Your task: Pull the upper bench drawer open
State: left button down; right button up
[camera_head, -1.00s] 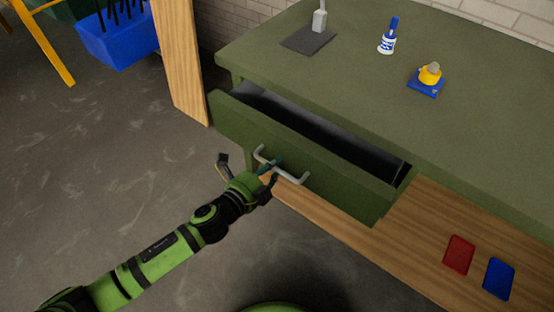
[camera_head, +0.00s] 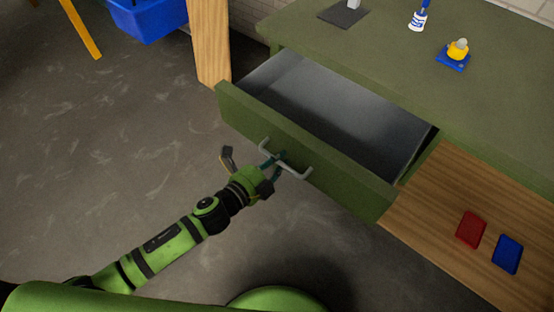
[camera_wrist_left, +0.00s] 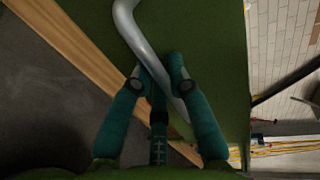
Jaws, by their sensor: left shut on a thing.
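The upper bench drawer (camera_head: 320,166) is green and stands well out from the green bench, its grey inside showing empty. Its silver bar handle (camera_head: 294,171) is on the drawer front. My left gripper (camera_head: 276,162) is shut on the handle. In the left wrist view the teal fingers (camera_wrist_left: 161,72) of my left gripper close around the handle (camera_wrist_left: 137,35), with the green drawer front (camera_wrist_left: 208,50) behind. My right gripper is not in view.
On the bench top (camera_head: 400,75) are a blue-and-white bottle (camera_head: 418,18), a yellow item on a blue base (camera_head: 456,53) and a dark plate (camera_head: 343,15). A wooden shelf (camera_head: 440,205) below holds a red tray (camera_head: 471,230) and a blue tray (camera_head: 507,254). A wooden post (camera_head: 210,45) stands at left. The floor before the drawer is clear.

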pick_arm(q)
jog(key=c, duration=1.2)
grip_release()
jog(key=shift+w, duration=0.1)
jog(key=v, duration=1.2)
